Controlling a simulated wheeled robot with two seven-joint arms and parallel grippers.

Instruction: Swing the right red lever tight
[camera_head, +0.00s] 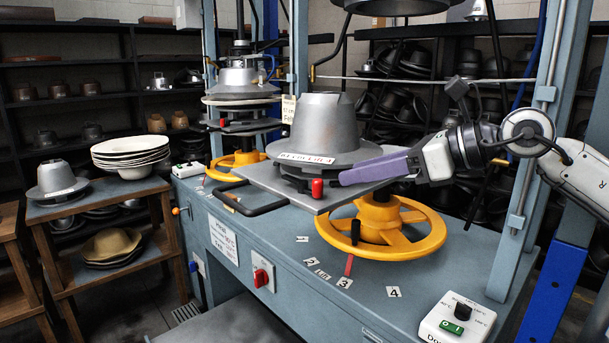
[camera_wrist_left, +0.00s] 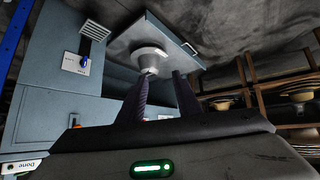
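A red lever knob (camera_head: 317,187) stands upright at the front right of the grey hat mould (camera_head: 325,125), on the plate of the near press. My right gripper (camera_head: 345,178) comes in from the right, its purple fingers pointing left. Its fingertips are close to the right of the red knob; I cannot tell whether they touch it. The fingers overlap in this view, so their gap is hidden. My left gripper (camera_wrist_left: 160,98) shows only in the left wrist view. Its two dark fingers are apart, with nothing between them that I can see held.
A yellow handwheel (camera_head: 425,235) sits below the press plate (camera_head: 265,183). A control box (camera_head: 457,320) is at the bench's front right. A blue-grey post (camera_head: 533,140) rises at the right, near my arm.

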